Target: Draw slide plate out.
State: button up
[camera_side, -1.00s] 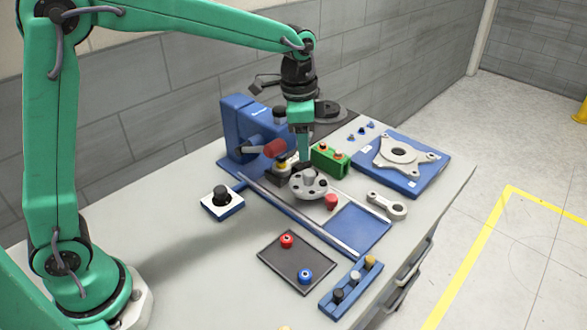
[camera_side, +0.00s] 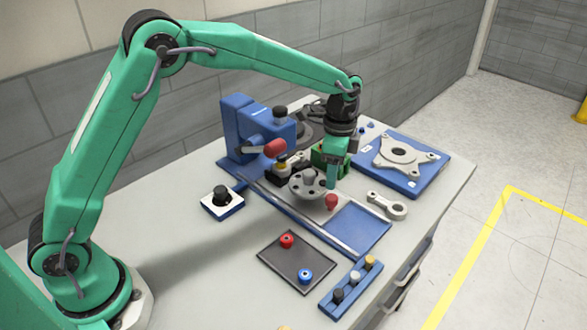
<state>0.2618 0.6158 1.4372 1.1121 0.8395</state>
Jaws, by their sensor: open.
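The grey slide plate (camera_side: 318,209) lies between two pale rails on a blue base. A round grey flange (camera_side: 307,185) with holes sits on it. A red knob (camera_side: 331,202) stands at the plate's front end, beside the bare blue part of the base (camera_side: 357,232). My gripper (camera_side: 333,183) points down just above and behind the red knob, to the right of the flange. It is open, though its fingers are small and partly merged in view. Whether the fingertips touch the knob I cannot tell.
A blue clamp press (camera_side: 243,130) with a red handle stands behind the slide. A grey link (camera_side: 388,205) lies to the right. A dark tray (camera_side: 283,265) and a blue peg rack (camera_side: 350,290) lie in front.

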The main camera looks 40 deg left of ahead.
aim_at(331, 197)
jog(key=shift+s+f, duration=0.1)
jog(key=shift+f, duration=3.5)
